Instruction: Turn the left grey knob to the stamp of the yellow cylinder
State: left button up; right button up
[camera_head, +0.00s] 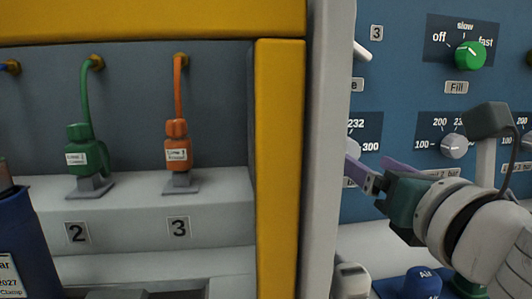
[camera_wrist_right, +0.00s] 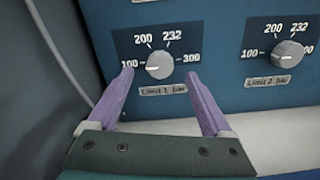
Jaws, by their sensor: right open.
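The left grey knob (camera_wrist_right: 159,65), above the "Limit 1 bar" plate, has its white mark toward 100 on a scale of 100, 200, 232 and 300. In the head view this knob (camera_head: 353,147) is mostly hidden behind the pale post. My right gripper (camera_wrist_right: 159,76) is open, with its purple fingers spread to the lower left and lower right of the knob, apparently not gripping it. In the head view the right gripper (camera_head: 369,167) reaches left in front of the blue panel. No yellow cylinder or its stamp is recognisable. My left gripper is not in view.
A second grey knob (camera_wrist_right: 287,53), "Limit 2 bar", sits to the right. A green "Fill" knob (camera_head: 470,55) is above. The pale post (camera_head: 330,120) stands close left of my gripper. A blue cylinder (camera_head: 22,235) with a partly cut-off label stands at lower left.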

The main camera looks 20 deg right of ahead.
aim_at(349, 151)
jog(key=shift+x, duration=2.15)
grip_shut()
